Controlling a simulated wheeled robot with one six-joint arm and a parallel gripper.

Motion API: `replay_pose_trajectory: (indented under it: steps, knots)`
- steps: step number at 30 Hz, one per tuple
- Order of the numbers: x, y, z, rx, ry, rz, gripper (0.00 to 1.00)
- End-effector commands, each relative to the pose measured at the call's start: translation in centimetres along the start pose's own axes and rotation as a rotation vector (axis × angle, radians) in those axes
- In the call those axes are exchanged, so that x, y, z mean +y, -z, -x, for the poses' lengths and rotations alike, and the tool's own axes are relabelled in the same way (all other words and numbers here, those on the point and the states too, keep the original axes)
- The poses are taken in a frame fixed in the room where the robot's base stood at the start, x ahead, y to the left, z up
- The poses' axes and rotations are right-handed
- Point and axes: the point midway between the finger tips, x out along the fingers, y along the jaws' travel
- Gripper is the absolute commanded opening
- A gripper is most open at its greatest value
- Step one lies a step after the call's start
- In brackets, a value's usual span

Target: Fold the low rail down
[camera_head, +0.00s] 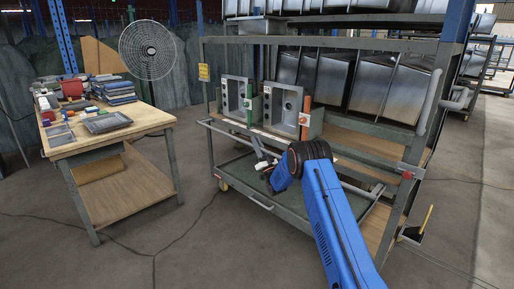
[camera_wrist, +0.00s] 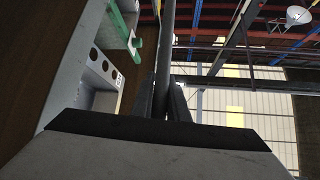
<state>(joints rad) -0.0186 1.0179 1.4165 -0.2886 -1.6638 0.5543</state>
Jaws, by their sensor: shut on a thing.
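The low rail (camera_head: 228,134) is a thin grey bar along the front of the rack cart. It stands out level in front of the lower shelves, below the steel sinks. My gripper (camera_head: 258,148) reaches it near the middle of its length, partly hidden behind my blue arm. In the wrist view the rail (camera_wrist: 168,45) runs up between the two dark fingers of my gripper (camera_wrist: 165,98), which are shut on it. My arm hides part of the rail's right half in the head view.
Two sink units with round holes (camera_head: 284,108) stand on the cart (camera_head: 320,42) behind the rail, with green and orange uprights beside them. A workbench (camera_head: 155,117) with tools and a fan (camera_head: 152,50) are at left. A broom and dustpan (camera_head: 413,232) lie at right. Floor between bench and cart is clear.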

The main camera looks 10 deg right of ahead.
Motion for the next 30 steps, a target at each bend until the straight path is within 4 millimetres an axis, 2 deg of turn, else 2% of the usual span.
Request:
replay_pose_trajectory:
  steps: [11,12,14,24,30]
  knots:
    - [0.1,0.3,-0.2,0.003,-0.016,-0.015,0.00]
    - [0.1,0.3,-0.2,0.003,-0.016,-0.015,0.21]
    - [0.1,0.3,-0.2,0.003,-0.016,-0.015,0.32]
    - [0.1,0.3,0.0,0.002,-0.015,-0.014,0.32]
    - [0.1,0.2,2.2,0.000,-0.016,-0.014,0.32]
